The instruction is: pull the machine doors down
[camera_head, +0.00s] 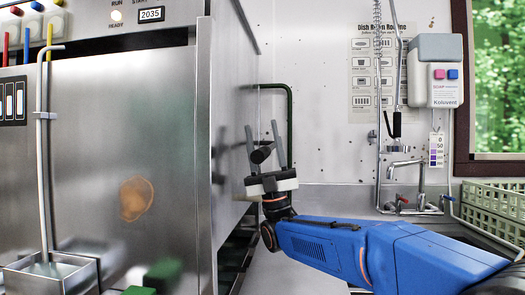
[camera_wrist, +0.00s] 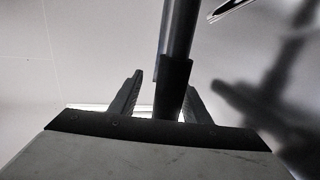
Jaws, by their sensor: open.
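The steel dish machine (camera_head: 120,150) fills the left of the head view. Its large front panel looks lowered, and its right side panel (camera_head: 228,90) runs back towards the wall. A dark bar handle with a black grip (camera_head: 262,154) is at the machine's right side. My gripper (camera_head: 261,126) is there with its fingers pointing up, one on each side of the grip. In the wrist view the dark bar (camera_wrist: 178,40) comes down between the open fingers of my gripper (camera_wrist: 163,82). I cannot tell whether either finger touches it.
To the right are a tap with spray hose (camera_head: 398,165), a soap dispenser (camera_head: 434,70) and a green crate (camera_head: 495,200). A metal box with a pipe (camera_head: 50,272) stands at the front left.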

